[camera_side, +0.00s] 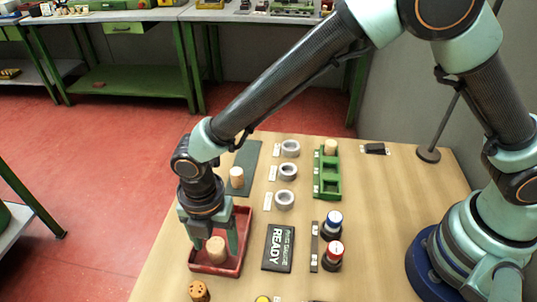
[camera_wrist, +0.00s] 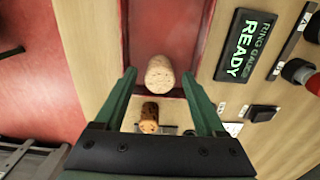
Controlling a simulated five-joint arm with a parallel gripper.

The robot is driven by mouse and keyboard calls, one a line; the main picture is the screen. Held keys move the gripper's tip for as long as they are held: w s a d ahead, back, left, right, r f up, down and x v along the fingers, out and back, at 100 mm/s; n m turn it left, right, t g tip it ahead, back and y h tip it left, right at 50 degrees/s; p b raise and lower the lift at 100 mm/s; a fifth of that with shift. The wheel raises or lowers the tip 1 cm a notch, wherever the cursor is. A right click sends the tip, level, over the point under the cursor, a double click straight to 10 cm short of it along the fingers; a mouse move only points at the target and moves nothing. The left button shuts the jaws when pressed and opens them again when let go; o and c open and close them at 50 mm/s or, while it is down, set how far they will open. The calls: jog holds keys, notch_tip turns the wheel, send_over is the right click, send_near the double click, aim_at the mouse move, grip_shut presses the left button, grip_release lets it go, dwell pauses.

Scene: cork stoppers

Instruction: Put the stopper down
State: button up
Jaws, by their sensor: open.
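A pale cork stopper (camera_side: 217,249) is in the red tray (camera_side: 240,226) near the table's left edge. My gripper (camera_side: 214,250) points down over the tray, its fingers apart on either side of this stopper. In the wrist view the stopper (camera_wrist: 160,73) shows between the open fingertips (camera_wrist: 159,80), with a gap visible on at least one side. I cannot tell whether its underside rests on the tray floor. Another pale stopper (camera_side: 237,177) stands on the dark green mat (camera_side: 246,156), and one (camera_side: 330,147) sits in the far pocket of the green rack (camera_side: 329,188).
A darker, marked cork (camera_side: 199,291) is just outside the tray's near side. Right of the tray lie a READY sign (camera_side: 279,248) and blue (camera_side: 334,220) and red (camera_side: 335,250) knobs. Three grey rings (camera_side: 287,171) stand behind. The table's right middle is clear.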

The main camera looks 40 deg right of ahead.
aim_at(215, 244)
notch_tip(215, 244, up, 11)
jog(key=w+d+r+m+t, duration=0.1)
jog(key=w+d+r+m, duration=0.2)
jog(key=d+r+m, duration=0.45)
jog(key=s+d+r+m+t, duration=0.1)
jog(key=s+d+m+t, duration=0.1)
jog(key=d+m, duration=0.7)
jog(key=s+d+r+m+t, duration=0.2)
jog(key=d+m, duration=0.8)
jog(key=d, duration=0.7)
jog(key=shift+s+r+t, duration=0.3)
jog(key=shift+s, duration=0.45)
